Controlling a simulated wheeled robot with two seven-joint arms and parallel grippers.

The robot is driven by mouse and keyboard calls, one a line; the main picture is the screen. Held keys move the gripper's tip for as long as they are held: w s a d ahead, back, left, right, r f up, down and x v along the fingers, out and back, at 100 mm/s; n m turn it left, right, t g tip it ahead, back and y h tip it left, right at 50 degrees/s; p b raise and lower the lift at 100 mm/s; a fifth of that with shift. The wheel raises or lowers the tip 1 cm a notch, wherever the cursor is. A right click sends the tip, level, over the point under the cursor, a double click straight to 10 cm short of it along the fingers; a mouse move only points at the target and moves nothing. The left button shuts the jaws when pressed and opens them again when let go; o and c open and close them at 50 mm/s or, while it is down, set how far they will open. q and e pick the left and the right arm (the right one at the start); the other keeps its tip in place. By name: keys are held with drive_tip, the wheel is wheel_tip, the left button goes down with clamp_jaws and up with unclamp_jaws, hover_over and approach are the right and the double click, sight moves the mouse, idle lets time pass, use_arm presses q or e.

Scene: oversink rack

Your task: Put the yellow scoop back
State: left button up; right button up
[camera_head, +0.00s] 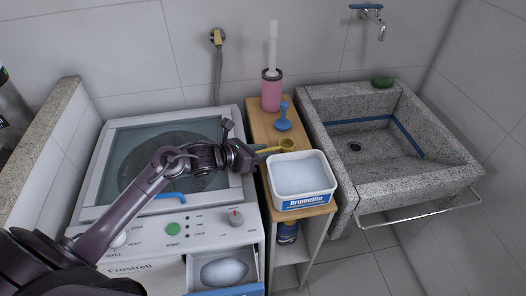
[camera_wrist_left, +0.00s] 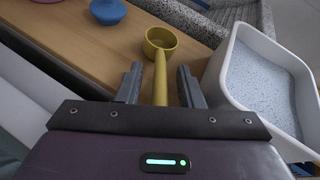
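The yellow scoop (camera_head: 287,144) is on or just above the wooden shelf top, behind the white tub of powder (camera_head: 302,176). In the left wrist view the scoop's round bowl (camera_wrist_left: 160,42) points away and its handle runs back toward my palm. My left gripper (camera_head: 254,157) comes in over the washing machine. In the left wrist view its fingers (camera_wrist_left: 160,85) stand apart on either side of the handle, with a gap on each side. The tub (camera_wrist_left: 268,80) is close to the right finger. My right gripper is not in view.
A blue plunger-like object (camera_head: 283,118) and a pink brush holder (camera_head: 271,90) stand behind on the shelf top (camera_head: 259,120). The stone sink (camera_head: 400,140) is to the right, the washing machine (camera_head: 120,235) to the left. A blue container (camera_head: 287,232) sits below.

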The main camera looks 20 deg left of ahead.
use_arm(q)
drive_tip(key=shift+r, duration=0.1)
drive_tip(key=shift+r+p, duration=0.15)
drive_tip(key=shift+p, duration=0.15)
drive_tip(key=b+v, duration=0.1)
drive_tip(key=v, duration=0.9)
drive_tip(key=shift+s+a, duration=0.1)
drive_tip(key=shift+b+v, duration=0.3)
drive_tip(key=shift+v, duration=0.45)
drive_tip(key=shift+r, duration=0.1)
